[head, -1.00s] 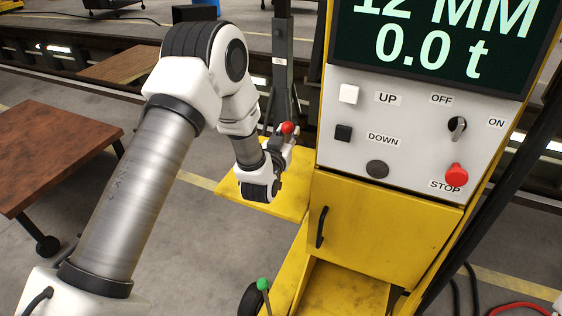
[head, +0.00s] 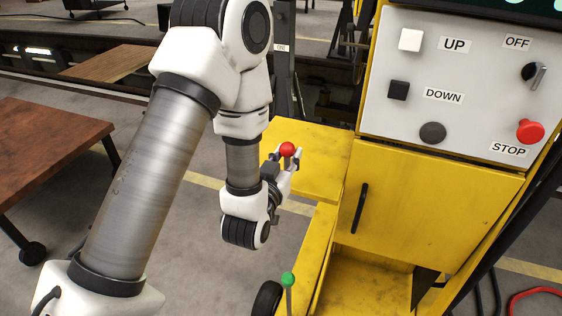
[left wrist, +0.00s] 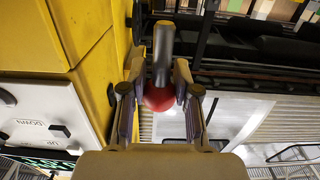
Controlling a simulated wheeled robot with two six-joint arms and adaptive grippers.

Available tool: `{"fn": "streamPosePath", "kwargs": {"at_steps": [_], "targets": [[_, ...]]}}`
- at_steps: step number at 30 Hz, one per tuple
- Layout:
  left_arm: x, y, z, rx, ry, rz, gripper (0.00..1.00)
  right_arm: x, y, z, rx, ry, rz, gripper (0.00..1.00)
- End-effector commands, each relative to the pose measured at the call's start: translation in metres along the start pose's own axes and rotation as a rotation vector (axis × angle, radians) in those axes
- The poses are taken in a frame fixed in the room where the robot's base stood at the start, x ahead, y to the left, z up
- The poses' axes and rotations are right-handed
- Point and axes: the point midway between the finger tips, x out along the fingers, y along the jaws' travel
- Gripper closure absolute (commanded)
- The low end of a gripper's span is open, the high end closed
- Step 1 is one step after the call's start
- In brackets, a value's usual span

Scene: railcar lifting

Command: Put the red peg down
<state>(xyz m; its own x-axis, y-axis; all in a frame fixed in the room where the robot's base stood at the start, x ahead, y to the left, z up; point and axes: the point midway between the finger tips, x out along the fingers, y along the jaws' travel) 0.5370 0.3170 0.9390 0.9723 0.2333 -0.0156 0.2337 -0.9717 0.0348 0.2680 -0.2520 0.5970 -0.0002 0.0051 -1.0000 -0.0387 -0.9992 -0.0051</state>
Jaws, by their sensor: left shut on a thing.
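The red peg has a red ball head (head: 287,149) and a grey rod. My left gripper (head: 283,170) is shut on it, in front of the yellow side shelf (head: 318,150) in the head view. In the left wrist view the red peg (left wrist: 162,98) sits between the two fingers of my left gripper (left wrist: 160,90), with its rod pointing to the top of the picture. The head view hides the rod behind the gripper, so I cannot tell whether it touches anything. My right gripper is not in view.
A yellow cabinet (head: 425,200) carries a grey panel with buttons, a knob and a red STOP button (head: 529,131). A green-headed peg (head: 288,279) stands near the cabinet's base at the bottom. A brown table (head: 45,150) is at the left. Open floor lies between.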

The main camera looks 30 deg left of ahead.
Motion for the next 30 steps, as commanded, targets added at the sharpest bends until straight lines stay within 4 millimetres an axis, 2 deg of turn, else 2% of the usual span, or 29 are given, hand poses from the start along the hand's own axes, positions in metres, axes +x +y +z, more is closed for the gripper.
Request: {"fn": "streamPosePath", "kwargs": {"at_steps": [1,7,15,18,21,30], "targets": [[0.013,-0.009,-0.002,-0.010,0.001,-0.010,1.00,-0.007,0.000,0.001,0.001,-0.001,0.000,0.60],[0.059,-0.036,-0.001,-0.005,0.002,-0.008,1.00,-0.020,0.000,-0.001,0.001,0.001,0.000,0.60],[0.091,-0.054,0.004,0.000,0.000,-0.004,1.00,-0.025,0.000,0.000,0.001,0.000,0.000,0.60],[0.091,-0.054,0.028,0.003,-0.006,-0.002,1.00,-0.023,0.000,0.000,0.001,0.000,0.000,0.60],[0.091,-0.054,0.040,0.002,-0.003,-0.002,1.00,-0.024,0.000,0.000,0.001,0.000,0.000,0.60],[0.091,-0.054,0.044,0.000,-0.002,-0.002,1.00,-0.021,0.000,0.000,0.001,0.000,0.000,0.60]]}}
